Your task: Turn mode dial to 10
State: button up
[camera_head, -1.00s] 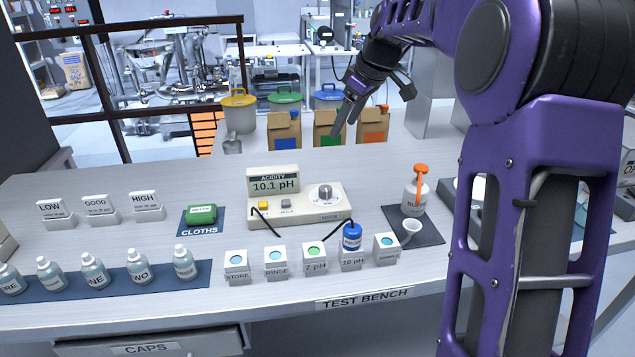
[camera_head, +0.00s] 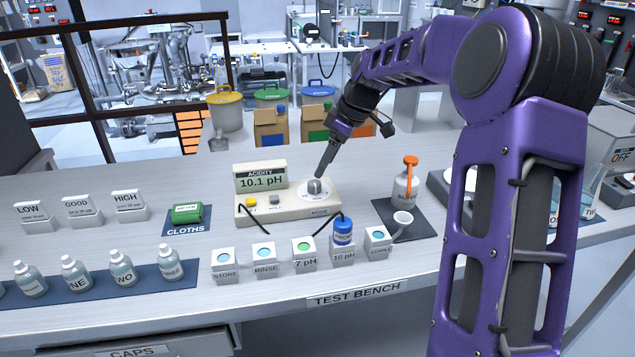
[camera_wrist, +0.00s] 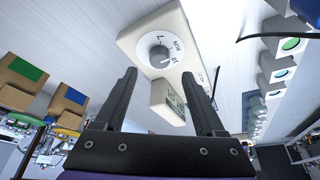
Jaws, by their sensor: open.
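The acidity meter (camera_head: 290,206) is a cream box on the bench, and its raised display (camera_head: 260,181) reads 10.1 pH. The mode dial (camera_head: 314,186) is a grey knob on a white disc at the meter's right end. It also shows in the wrist view (camera_wrist: 158,53), beyond the fingertips, with marks around it; its setting is too small to tell for sure. My gripper (camera_head: 321,173) is just above and behind the dial in the head view. In the wrist view my gripper (camera_wrist: 163,76) is open and empty, its two fingers apart on either side of the dial's line.
A blue-capped probe (camera_head: 343,231) stands at the 10 pH block in front of the meter, with a black cable. A green cloth pack (camera_head: 187,213) lies left. Cardboard boxes (camera_head: 272,131) stand behind.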

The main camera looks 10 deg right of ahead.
aim_at(315, 183)
jog(key=x, duration=0.6)
jog(key=shift+w+a+f+b, duration=0.1)
jog(key=shift+a+f+b, duration=0.05)
jog(key=shift+b, duration=0.15)
jog(key=shift+c, duration=0.2)
grip_shut()
